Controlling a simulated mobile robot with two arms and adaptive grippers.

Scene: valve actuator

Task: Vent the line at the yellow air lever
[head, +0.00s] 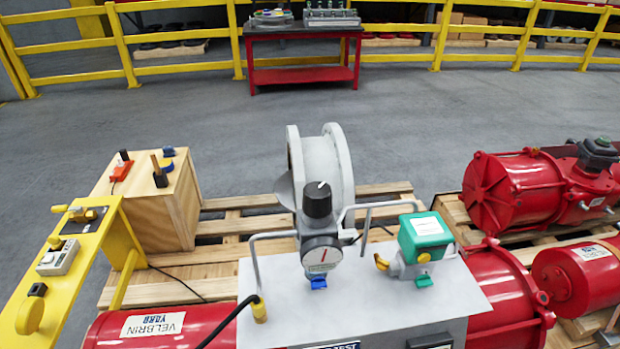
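A small yellow lever (381,262) sticks out to the left from a grey valve body with a green-and-white block (425,238) on top, on the white-topped unit (455,292). Left of it stands an air regulator with a black knob (317,200) and a round gauge (321,259). A blue fitting (318,283) sits below the gauge. A grey pipe (375,207) runs behind the regulator and valve. I cannot tell from labels which is the air lever. Neither gripper is in view.
Red cylinders (500,290) lie around the unit on wooden pallets (225,255). A wooden box (150,205) with switches stands at left, and a grey flanged pipe piece (322,165) stands behind the regulator. A red table (303,50) and yellow railing (180,38) are far behind, across open floor.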

